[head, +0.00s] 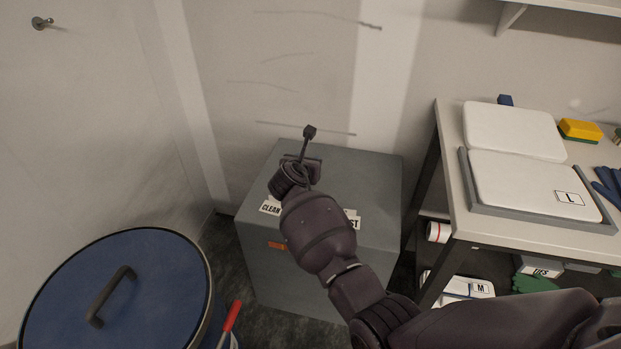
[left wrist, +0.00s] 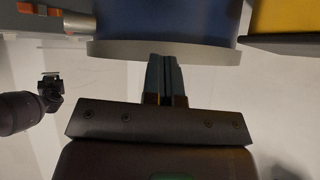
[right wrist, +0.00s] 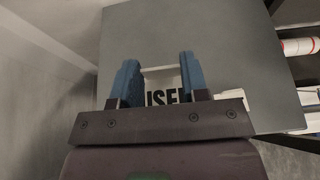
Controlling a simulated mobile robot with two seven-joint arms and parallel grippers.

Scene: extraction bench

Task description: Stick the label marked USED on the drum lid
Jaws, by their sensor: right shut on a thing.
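The drum lid (head: 165,275) is blue and round with a dark handle (head: 108,296), at the lower left of the head view. In the right wrist view my right gripper (right wrist: 158,72) is shut on the white USED label (right wrist: 165,97), which shows between its fingers, partly hidden by the gripper body. My right gripper is over the grey box, to the right of the drum. The left wrist view shows my left gripper (left wrist: 164,62) with its fingers together and empty, near a blue round body with a pale rim (left wrist: 165,50), probably the drum.
The grey box (head: 370,170) carries a CLEAN label (head: 270,208) and another partly hidden label (head: 353,219). A red-handled tool (head: 231,317) stands beside the drum. A bench (head: 510,233) with white pads, a yellow sponge (head: 580,129) and blue gloves is at right.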

